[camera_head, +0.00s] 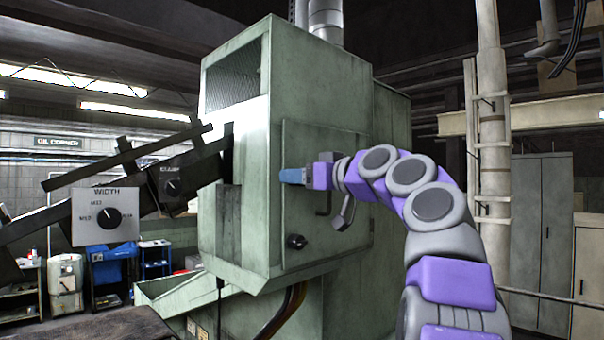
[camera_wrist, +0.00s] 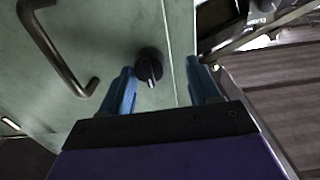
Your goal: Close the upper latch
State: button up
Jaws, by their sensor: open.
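The green machine cabinet door (camera_head: 330,145) carries a dark bent handle (camera_head: 322,197) and a black lower latch knob (camera_head: 296,242). My gripper (camera_head: 284,176) is at the door's left edge, above the lower knob, and hides the upper latch in the head view. In the wrist view, a round black latch knob (camera_wrist: 149,66), seemingly the upper latch, shows with a small light lever. My gripper (camera_wrist: 160,68) is open, its blue fingers on either side of that knob as seen there. Contact cannot be told. The door handle (camera_wrist: 58,48) shows at the left there.
A control panel marked WIDTH (camera_head: 105,216) and dark slanted rails (camera_head: 130,180) stand left of the cabinet. A vertical pipe (camera_head: 492,120) and grey lockers (camera_head: 540,240) stand at the right. A shelf (camera_head: 20,300) and bins are at the far left.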

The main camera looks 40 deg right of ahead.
jog(key=shift+w+d+f, duration=0.15)
jog(key=shift+w+d, duration=0.05)
jog(key=shift+d, duration=0.4)
jog(key=shift+w+d+f, duration=0.1)
jog(key=shift+w+d, duration=0.1)
jog(key=shift+d, duration=0.35)
jog(key=shift+s+a+r, duration=0.15)
jog(key=shift+a, duration=0.65)
jog(key=c, duration=0.4)
jog(key=shift+c, duration=1)
jog(key=shift+d, duration=0.25)
jog(key=c, duration=0.3)
jog(key=shift+c, duration=0.7)
